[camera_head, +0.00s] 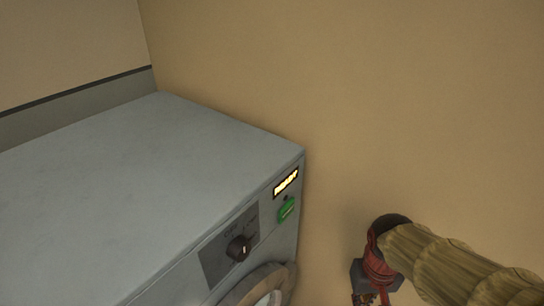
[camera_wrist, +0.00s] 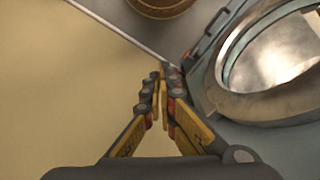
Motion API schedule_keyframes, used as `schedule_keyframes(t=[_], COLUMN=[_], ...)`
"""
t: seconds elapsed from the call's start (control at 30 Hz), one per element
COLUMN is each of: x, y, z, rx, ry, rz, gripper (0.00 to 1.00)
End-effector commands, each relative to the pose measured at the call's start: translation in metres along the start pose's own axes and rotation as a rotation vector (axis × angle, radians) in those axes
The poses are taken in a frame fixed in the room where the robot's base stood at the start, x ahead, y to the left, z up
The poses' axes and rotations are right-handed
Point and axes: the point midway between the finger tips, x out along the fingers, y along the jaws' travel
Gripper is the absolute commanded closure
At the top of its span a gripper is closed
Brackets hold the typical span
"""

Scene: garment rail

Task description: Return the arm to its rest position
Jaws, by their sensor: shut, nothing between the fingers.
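My gripper (camera_head: 366,297) shows at the bottom right of the head view, at the end of my arm, which reaches in from the right edge. Its fingertips are partly cut off by the bottom edge there. In the wrist view my gripper (camera_wrist: 160,82) has its yellow and black fingers together at the tips, with nothing between them. It is apart from the machine in the head view, to the right of its front.
A grey washing machine (camera_head: 150,170) fills the left, with a dark dial (camera_head: 238,248), a green button (camera_head: 287,209) and a lit display (camera_head: 286,183). Its round door (camera_wrist: 285,55) is at the wrist view's right. A brown round object (camera_wrist: 160,6) is at the top. A tan wall (camera_head: 400,100) stands behind.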

Motion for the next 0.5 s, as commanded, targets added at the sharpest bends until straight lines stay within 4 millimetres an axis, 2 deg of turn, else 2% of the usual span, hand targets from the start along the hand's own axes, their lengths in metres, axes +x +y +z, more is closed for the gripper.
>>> schedule_keyframes(t=[0.03,0.3,0.4,0.5], x=[-0.019,-0.100,-0.126,-0.140], y=[-0.003,-0.012,-0.013,-0.014], z=[0.004,0.017,0.018,0.020], rx=[0.002,-0.008,-0.014,-0.019], ry=[0.053,0.323,0.406,0.452], rz=[-0.007,-0.024,-0.025,-0.027], gripper=[1.00,1.00,1.00,1.00])
